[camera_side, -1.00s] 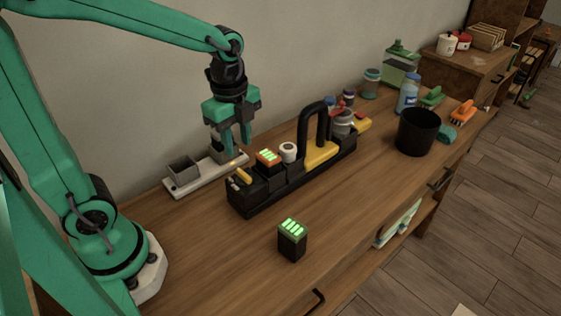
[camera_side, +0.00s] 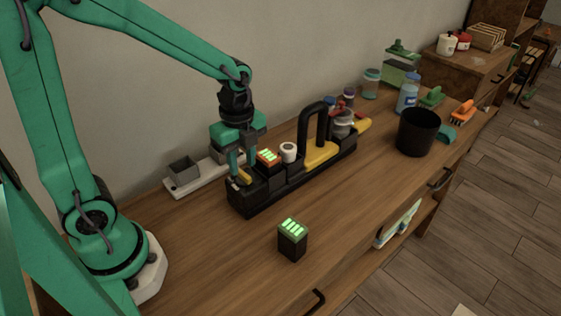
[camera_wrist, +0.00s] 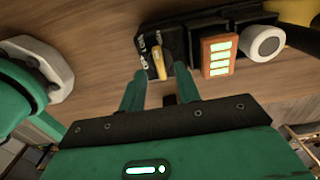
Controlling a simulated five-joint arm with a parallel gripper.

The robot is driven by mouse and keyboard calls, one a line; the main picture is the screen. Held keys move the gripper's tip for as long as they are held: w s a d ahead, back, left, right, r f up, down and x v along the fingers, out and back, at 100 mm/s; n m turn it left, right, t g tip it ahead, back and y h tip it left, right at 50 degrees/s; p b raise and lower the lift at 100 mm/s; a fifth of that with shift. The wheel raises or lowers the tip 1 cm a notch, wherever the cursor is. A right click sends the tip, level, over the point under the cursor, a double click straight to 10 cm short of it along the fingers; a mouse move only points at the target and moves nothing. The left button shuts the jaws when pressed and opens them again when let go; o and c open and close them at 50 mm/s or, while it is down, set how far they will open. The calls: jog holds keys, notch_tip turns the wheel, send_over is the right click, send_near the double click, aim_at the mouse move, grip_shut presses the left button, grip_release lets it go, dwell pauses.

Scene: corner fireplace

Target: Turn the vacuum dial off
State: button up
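The black and yellow vacuum (camera_side: 300,178) lies on the wooden bench with its black loop handle up. Its yellow dial (camera_wrist: 161,62) is on the near-left end of the body, with small white lettering around it; the knob points roughly along the fingers in the wrist view. In the side view the dial (camera_side: 242,177) is partly hidden by a finger. My gripper (camera_wrist: 160,80) is open, pointing down, with one fingertip on each side of the dial. In the side view my gripper (camera_side: 243,168) is low over that end. I cannot tell whether the fingers touch the dial.
An orange battery (camera_side: 268,156) with green bars and a white round cap (camera_side: 288,149) stand on the vacuum beside my gripper. A charger (camera_side: 188,178) is behind it, and a loose battery (camera_side: 292,240) in front. A black bin (camera_side: 418,132) and bottles stand right.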

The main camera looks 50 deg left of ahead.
aim_at(244, 177)
jog(key=shift+f, duration=1.35)
grip_shut()
